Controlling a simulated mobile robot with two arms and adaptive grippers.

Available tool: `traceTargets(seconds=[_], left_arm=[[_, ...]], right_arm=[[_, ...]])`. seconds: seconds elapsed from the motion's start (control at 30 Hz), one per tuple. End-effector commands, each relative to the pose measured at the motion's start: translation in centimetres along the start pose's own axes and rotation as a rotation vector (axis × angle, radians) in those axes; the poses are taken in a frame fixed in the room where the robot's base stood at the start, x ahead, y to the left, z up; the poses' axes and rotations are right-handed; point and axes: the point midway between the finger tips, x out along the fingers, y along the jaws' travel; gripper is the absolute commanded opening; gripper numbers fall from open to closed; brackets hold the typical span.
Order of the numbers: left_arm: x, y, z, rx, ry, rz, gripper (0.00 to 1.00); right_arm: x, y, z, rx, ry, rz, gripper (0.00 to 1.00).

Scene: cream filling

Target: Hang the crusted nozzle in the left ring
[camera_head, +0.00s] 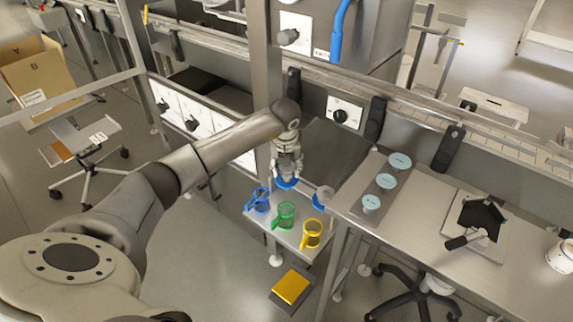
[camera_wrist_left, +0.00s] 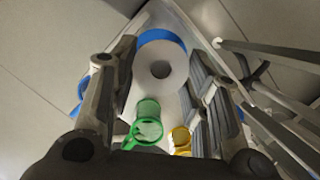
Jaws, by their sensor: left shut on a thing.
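My left gripper (camera_head: 287,171) points down over the small side table and is shut on a round piece with a blue rim (camera_head: 287,184), apparently the nozzle. In the left wrist view its pale body (camera_wrist_left: 148,56) with a dark central hole lies between the fingers (camera_wrist_left: 163,80). I cannot make out any crust. Another pale piece with a blue rim (camera_head: 322,198) is just to the right. Blue (camera_head: 258,203), green (camera_head: 284,216) and yellow (camera_head: 311,235) see-through, ring-topped holders with handles stand in a row, blue leftmost. My right gripper is not in view.
A metal post (camera_head: 265,60) rises behind my arm. A yellow block (camera_head: 291,286) lies low in front.

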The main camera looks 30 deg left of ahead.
Motion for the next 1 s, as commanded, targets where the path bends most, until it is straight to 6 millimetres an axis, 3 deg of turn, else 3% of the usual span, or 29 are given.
traceTargets(seconds=[0.87, 0.9, 1.0], left_arm=[[1.3, -0.1, -0.4, 0.000, -0.001, -0.001, 0.14], [1.3, -0.1, -0.4, 0.000, -0.001, -0.001, 0.44], [1.3, -0.1, -0.4, 0.000, -0.001, -0.001, 0.57]], right_arm=[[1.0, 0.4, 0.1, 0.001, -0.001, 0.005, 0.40], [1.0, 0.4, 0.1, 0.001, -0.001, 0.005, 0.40], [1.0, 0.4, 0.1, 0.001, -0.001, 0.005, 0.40]])
